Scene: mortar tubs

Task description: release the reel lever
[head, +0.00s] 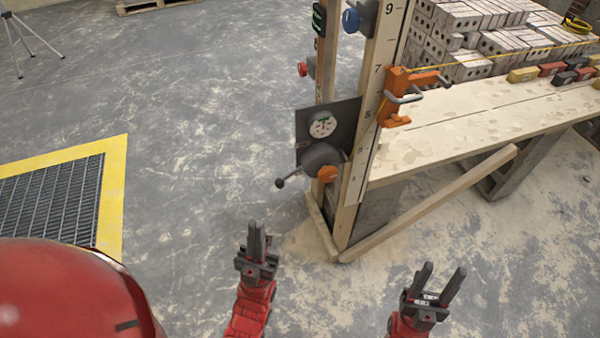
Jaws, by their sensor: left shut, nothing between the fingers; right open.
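A dark panel (343,124) on the wooden post frame carries a round dial (322,125). Below the dial is a grey drum (320,158), which looks like the reel. A short lever with a dark ball end (281,183) sticks out from it to the lower left. An orange knob (327,174) sits at the drum's lower right. My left gripper (257,230) is shut and empty, below the lever and apart from it. My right gripper (442,274) is open and empty, at the lower right, away from the frame.
An orange clamp (397,95) grips the numbered post (376,90). A diagonal brace (440,200) runs to the floor. A yellow-edged grate (50,200) lies left. The floor between grate and frame is clear.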

